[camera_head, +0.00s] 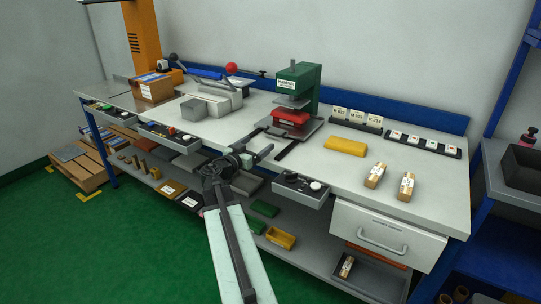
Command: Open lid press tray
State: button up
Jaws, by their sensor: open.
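A green press (300,78) stands at the back of the workbench. My gripper (256,148) is open and empty at the bench's front edge, in front of and left of the press, apart from the red thing.
A yellow pouch-like thing (346,146) and two small wrapped packs (375,175) lie right of the press. Label cards (357,118) stand behind them. A grey box (211,101) and a cardboard box (153,88) stand left. An open shallow drawer (300,188) juts out below the bench front.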

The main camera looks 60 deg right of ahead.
jog(key=shift+s+d+r, duration=0.1)
jog(key=shift+s+d, duration=0.1)
jog(key=shift+d, duration=0.2)
